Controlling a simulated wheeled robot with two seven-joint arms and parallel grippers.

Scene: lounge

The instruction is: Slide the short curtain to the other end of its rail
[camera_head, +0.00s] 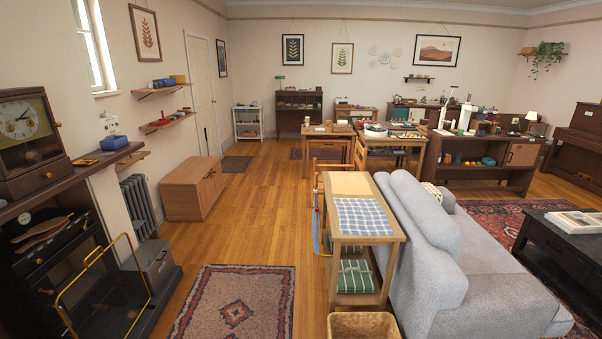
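I cannot make out a short curtain or its rail anywhere in the head view. A narrow window (91,45) is high on the left wall, cut off by the top edge, and no curtain shows on its visible part. Neither of my grippers is in view.
A dark fireplace unit with a clock (18,119) stands at the near left. A wooden cabinet (187,190) and radiator (139,204) line the left wall. A console table (345,183) and grey sofa (475,270) stand right of centre. Open wooden floor (252,215) and a patterned rug (238,305) lie between.

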